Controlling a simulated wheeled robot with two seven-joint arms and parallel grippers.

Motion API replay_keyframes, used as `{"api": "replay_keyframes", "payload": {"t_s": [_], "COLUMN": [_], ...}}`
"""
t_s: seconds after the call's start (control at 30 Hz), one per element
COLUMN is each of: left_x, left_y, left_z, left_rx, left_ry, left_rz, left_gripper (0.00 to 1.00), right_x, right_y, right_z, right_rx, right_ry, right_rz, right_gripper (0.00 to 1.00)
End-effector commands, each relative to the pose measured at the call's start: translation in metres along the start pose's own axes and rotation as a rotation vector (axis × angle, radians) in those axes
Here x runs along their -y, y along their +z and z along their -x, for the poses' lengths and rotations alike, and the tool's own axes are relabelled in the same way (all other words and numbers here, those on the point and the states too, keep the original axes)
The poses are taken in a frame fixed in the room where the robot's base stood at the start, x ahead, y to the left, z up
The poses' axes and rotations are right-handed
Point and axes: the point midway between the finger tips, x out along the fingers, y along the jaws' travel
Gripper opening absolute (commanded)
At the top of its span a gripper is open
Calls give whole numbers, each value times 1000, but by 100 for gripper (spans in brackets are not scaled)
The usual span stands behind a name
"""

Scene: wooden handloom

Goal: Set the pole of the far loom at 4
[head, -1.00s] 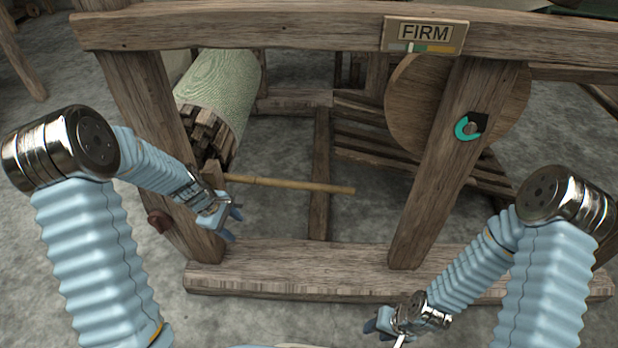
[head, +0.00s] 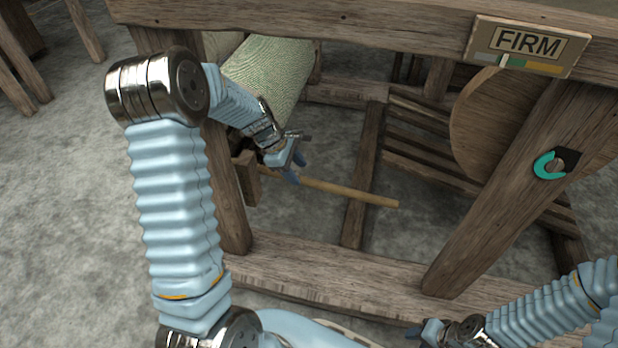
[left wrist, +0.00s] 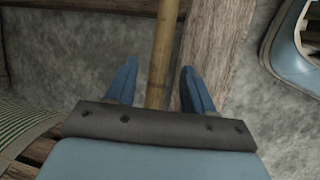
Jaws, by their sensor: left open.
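The pole (head: 345,192) is a thin tan wooden rod. It sticks out low at the loom's left side, near the end of the green cloth roll (head: 270,75), and points right. My left gripper (head: 298,168) is open at the pole's left part. In the left wrist view the pole (left wrist: 163,45) runs between the two spread blue fingers (left wrist: 158,68); I cannot tell how deep it sits between them. The gripper and forearm hide the pole's left end. My right gripper (head: 418,333) is low at the right, away from the pole; its jaws are unclear.
A FIRM sign (head: 528,42) with a coloured gauge strip is on the top beam. A lower beam (head: 330,275) crosses in front. Slats (head: 430,160) lie behind.

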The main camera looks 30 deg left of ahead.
Motion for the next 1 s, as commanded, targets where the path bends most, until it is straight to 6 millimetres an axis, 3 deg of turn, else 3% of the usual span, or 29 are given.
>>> {"api": "replay_keyframes", "payload": {"t_s": [0.1, 0.3, 0.67, 1.0], "left_x": [1, 1, 0, 0], "left_y": [-1, -1, 0, 0], "left_z": [-24, -52, -59, -59], "left_rx": [1, 1, 0, 0], "left_ry": [-3, -3, 0, 0], "left_rz": [1, 0, 0, -1], "left_gripper": [53, 53, 53, 2], "right_x": [-2, -3, -3, -3], "right_y": [0, 1, 1, 1], "right_z": [-7, -12, -12, -12], "right_rx": [2, 3, 4, 4], "right_ry": [-1, -3, -3, -3], "right_rz": [0, 1, 1, 1], "right_gripper": [40, 40, 40, 40]}}
